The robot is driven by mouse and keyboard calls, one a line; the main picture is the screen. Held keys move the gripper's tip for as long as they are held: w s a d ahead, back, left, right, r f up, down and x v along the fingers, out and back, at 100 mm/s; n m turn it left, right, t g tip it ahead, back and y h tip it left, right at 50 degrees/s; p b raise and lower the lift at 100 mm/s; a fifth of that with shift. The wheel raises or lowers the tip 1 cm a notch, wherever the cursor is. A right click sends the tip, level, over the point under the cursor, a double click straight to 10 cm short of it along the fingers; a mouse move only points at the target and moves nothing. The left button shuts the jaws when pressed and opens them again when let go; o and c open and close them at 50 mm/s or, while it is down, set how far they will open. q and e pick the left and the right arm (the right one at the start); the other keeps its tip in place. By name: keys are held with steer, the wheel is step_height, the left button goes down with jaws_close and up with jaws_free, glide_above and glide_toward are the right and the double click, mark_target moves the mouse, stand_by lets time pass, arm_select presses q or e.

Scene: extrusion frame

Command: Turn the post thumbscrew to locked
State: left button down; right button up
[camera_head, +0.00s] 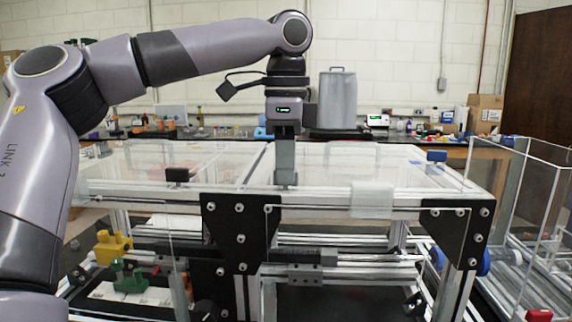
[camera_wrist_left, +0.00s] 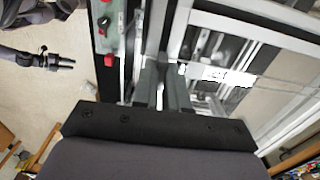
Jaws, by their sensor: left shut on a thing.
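My left gripper (camera_head: 286,184) reaches straight down to the frame's top rail, beside the black corner plate in the head view. Its fingers are shut on the post thumbscrew, which they hide, so I cannot tell which way it is turned. In the left wrist view the two grey fingers of the left gripper (camera_wrist_left: 165,72) meet the frame close together. My right gripper (camera_wrist_left: 66,64) shows small at the left of that view, over the floor. Its two dark fingers look apart with nothing between them.
The extrusion frame (camera_head: 330,213) has clear top panels. Yellow (camera_head: 112,246) and green (camera_head: 130,277) fixtures sit at lower left. A clear-walled box (camera_head: 535,205) stands at right.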

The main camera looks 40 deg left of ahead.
stand_by(0.4)
arm_select(q)
steer(key=c, duration=1.2)
jaws_free()
steer(key=shift+o, duration=0.2)
steer(key=shift+r, duration=0.15)
steer(key=shift+r, duration=3.45)
